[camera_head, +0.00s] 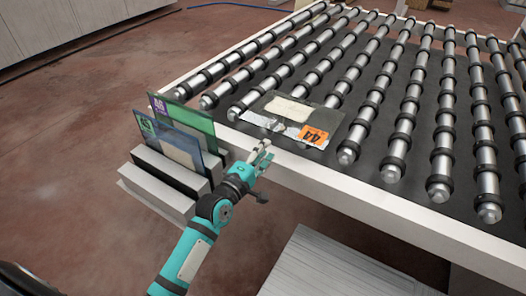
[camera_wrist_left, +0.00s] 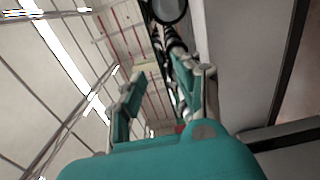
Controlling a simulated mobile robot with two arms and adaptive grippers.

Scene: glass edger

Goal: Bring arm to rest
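My left arm comes up from the bottom of the head view. My left gripper (camera_head: 263,153) is by the near left edge of the roller table (camera_head: 400,215), close to its frame. In the left wrist view the two fingers of my left gripper (camera_wrist_left: 166,92) stand apart, with nothing held between them. My right gripper is in neither view.
A glass pane (camera_head: 330,121) with an orange 44 label lies on the rollers, just beyond the left gripper. Panes with green (camera_head: 190,122) and blue (camera_head: 150,128) labels stand in a slotted rack (camera_head: 150,190) to its left. A grey surface (camera_head: 325,270) lies at bottom centre. Floor is clear left.

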